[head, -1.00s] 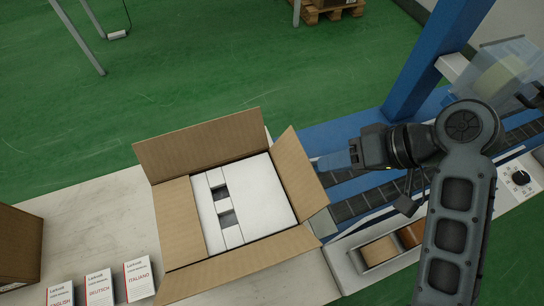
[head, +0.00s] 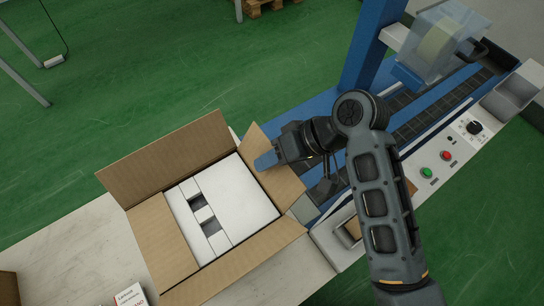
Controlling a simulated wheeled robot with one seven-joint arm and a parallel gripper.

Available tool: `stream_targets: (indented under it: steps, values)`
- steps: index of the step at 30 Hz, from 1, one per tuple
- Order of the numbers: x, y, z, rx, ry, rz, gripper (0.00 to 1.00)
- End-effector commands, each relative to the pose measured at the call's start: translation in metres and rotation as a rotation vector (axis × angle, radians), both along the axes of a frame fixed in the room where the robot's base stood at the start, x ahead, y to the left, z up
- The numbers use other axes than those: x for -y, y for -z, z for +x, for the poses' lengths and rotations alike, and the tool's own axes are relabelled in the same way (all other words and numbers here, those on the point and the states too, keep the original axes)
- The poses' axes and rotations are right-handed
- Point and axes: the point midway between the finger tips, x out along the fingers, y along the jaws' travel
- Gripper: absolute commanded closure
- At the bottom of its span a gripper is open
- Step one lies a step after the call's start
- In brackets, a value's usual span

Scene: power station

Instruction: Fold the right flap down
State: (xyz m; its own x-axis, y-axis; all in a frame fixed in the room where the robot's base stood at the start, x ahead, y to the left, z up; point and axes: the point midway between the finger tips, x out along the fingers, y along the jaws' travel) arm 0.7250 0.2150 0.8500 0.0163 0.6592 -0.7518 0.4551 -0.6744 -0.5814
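An open cardboard box (head: 150,173) stands on the pale table, with white packages (head: 240,195) inside. Its far flap stands up and out; the left and near flaps also spread outward. The right flap (head: 283,190) leans outward on the conveyor side. My gripper (head: 265,162) is over the upper part of the right flap, its blue fingertip pointing left toward the box opening. I cannot tell whether it touches the flap. Only one blue finger shows clearly, so its opening cannot be judged.
A conveyor machine (head: 425,120) with a blue post (head: 370,45) stands to the right. Its control panel carries a green button (head: 427,172) and a red button (head: 446,155). A booklet box (head: 130,295) lies at the lower left.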

Motion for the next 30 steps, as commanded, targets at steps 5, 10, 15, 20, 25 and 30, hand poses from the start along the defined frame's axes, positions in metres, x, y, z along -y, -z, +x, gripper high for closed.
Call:
stream_targets:
  steps: [5,10,15,20,25,30]
  values:
    - [0.0001,-0.0002,-0.0001,0.0,0.0,0.0,0.79]
    - [0.0002,-0.0003,-0.0001,0.0,0.0,0.0,0.95]
    - [0.0003,-0.0003,-0.0001,0.0,0.0,0.0,1.0]
    - [0.0004,-0.0003,-0.0001,0.0,0.0,0.0,1.0]
    - [0.0004,-0.0003,0.0,0.0,0.0,0.0,1.0]
    - [0.0005,-0.0004,0.0,0.0,0.0,0.0,1.0]
